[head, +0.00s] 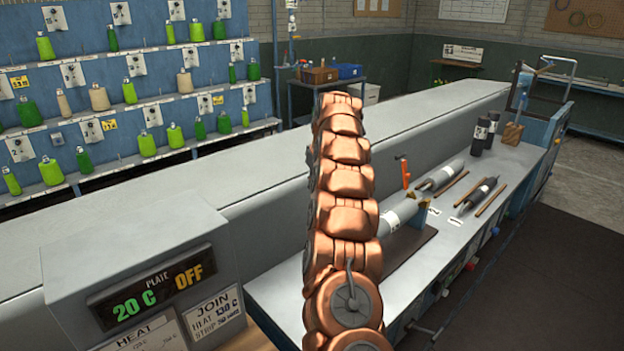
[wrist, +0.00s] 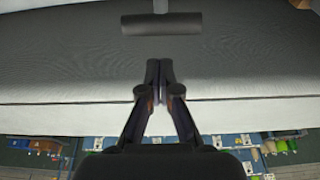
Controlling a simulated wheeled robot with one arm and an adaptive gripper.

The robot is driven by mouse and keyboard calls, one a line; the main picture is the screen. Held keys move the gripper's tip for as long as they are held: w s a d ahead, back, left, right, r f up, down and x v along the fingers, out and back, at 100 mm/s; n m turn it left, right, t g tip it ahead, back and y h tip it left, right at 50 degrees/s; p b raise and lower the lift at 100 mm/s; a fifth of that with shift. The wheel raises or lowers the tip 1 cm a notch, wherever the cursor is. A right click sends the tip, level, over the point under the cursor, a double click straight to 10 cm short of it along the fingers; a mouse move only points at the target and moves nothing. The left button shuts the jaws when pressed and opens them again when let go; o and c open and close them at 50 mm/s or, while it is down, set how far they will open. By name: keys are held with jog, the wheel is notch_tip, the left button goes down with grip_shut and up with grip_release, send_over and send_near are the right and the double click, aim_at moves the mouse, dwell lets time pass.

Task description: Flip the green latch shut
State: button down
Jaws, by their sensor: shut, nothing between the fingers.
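I cannot make out a green latch in either view. In the wrist view my gripper (wrist: 161,78) is shut and empty, its dark fingertips together in front of a broad grey surface (wrist: 60,65). A dark grey T-shaped bar (wrist: 160,22) shows beyond the fingertips, apart from them; I cannot tell what it belongs to. In the head view my copper arm rises through the middle, and my gripper cannot be seen there. An orange upright piece (head: 405,172) stands just right of my arm, by a pale cylinder (head: 402,212) partly hidden behind the arm.
A grey plate unit (head: 130,262) reading "20 C OFF" stands at lower left. A long grey block (head: 230,172) runs behind my arm. The bench (head: 480,225) holds dark cylinders (head: 481,138) and brown rods (head: 491,202).

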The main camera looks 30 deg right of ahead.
jog(key=shift+s+d+r+p, duration=0.1)
jog(key=shift+s+p, duration=0.4)
jog(key=shift+s, duration=0.95)
jog(key=shift+s+b, duration=0.15)
jog(key=shift+b, duration=0.4)
